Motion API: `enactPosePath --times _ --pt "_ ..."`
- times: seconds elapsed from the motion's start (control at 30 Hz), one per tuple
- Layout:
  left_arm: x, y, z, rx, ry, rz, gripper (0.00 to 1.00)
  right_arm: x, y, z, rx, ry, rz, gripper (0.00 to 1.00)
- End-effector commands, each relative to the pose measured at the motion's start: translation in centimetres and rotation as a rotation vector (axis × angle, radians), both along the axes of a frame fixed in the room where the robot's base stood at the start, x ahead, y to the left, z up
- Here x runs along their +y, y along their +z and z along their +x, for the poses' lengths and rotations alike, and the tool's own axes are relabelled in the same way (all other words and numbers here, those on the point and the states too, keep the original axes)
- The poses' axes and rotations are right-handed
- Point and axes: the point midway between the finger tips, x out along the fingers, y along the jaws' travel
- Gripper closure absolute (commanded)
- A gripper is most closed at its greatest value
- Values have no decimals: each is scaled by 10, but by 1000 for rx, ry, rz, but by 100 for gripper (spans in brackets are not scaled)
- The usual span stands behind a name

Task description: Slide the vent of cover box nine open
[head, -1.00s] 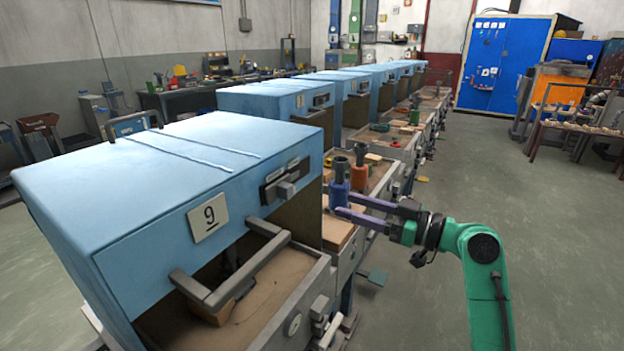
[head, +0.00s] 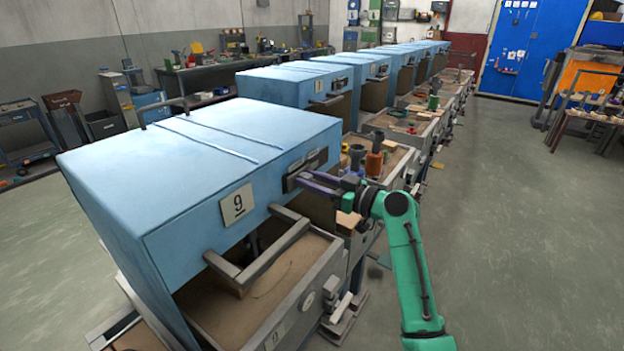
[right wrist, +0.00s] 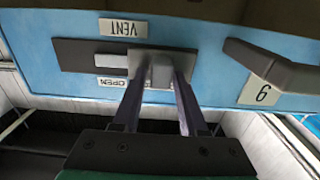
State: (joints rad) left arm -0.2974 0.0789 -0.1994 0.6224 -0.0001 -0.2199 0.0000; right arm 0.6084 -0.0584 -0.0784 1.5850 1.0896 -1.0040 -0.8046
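Cover box nine (head: 190,170) is the nearest blue box, with a "9" plate (head: 237,204) on its front. Its vent (head: 304,170) is a dark slot with a grey slide, high on the front. In the right wrist view, picture upside down, the grey slide knob (right wrist: 161,70) is at the slot's right end, on the number plate's side. An OPEN label (right wrist: 112,82) lies toward the left. My right gripper (head: 306,182) is at the vent, its two purple fingers on either side of the knob. Whether they press on it is unclear. My left gripper is out of view.
A grey handle bar (head: 262,258) juts out below the vent, over an open-topped tray (head: 330,262). Beyond box nine stand cups (head: 374,160) on a bench and a row of similar blue boxes (head: 290,85). The floor (head: 500,230) at right is clear.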

Motion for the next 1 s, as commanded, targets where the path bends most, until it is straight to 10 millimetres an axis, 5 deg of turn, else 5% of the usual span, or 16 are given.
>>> enactPosePath --times 0.03,0.1,1.0 --pt "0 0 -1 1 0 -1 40 0 0 0 0 0 0 82" --pt "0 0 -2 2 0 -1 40 0 0 0 0 0 0 100" --pt "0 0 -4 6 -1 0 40 0 1 0 -1 0 1 100"
